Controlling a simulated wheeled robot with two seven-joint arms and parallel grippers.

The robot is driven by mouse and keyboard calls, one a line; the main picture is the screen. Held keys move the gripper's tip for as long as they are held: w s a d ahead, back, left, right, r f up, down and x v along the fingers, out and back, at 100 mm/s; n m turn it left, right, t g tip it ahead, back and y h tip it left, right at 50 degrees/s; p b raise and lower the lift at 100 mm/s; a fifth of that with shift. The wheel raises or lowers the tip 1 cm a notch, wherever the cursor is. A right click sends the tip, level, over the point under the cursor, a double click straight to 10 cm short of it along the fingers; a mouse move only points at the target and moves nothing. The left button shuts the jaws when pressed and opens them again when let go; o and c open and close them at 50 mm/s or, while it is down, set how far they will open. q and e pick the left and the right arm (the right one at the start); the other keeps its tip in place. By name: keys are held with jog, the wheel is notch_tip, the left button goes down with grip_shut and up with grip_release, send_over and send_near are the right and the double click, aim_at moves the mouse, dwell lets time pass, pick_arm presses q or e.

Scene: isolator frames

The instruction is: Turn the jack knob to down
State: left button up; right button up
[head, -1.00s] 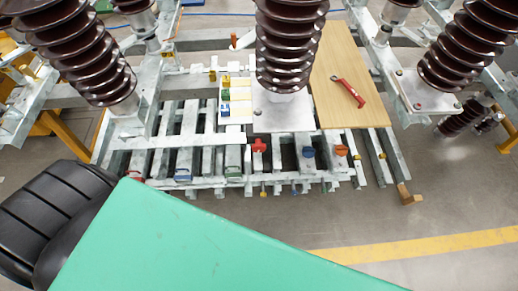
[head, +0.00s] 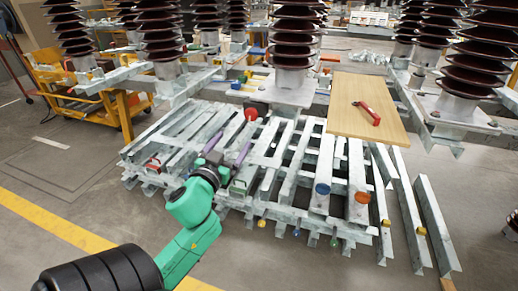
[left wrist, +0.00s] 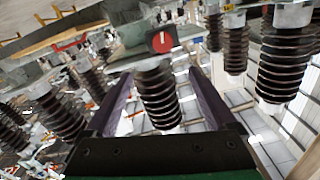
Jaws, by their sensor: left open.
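A red round knob (head: 250,114) stands at the metal rack, and it also shows in the left wrist view (left wrist: 162,42), with a pale line across its face. A blue knob (head: 322,189) and an orange knob (head: 362,198) sit on the rack's front right. I cannot tell from a label which is the jack knob. My left gripper (head: 233,142) is open, with two purple fingers pointing toward the red knob. In the left wrist view, the red knob lies beyond the fingertips (left wrist: 160,78), roughly centred between them and not held. My right gripper is not in view.
The slatted metal rack (head: 285,160) lies below my left gripper. A wooden board (head: 365,90) with a red-handled tool (head: 368,113) lies to the right. Tall brown ribbed insulators (head: 295,35) stand behind. An orange cart (head: 75,80) is at the left.

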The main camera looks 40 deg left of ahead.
aim_at(250, 116)
pick_arm(q)
jog(key=x, duration=1.5)
jog(key=shift+a+f, duration=0.35)
jog(key=shift+a, duration=0.1)
jog(key=c, duration=1.4)
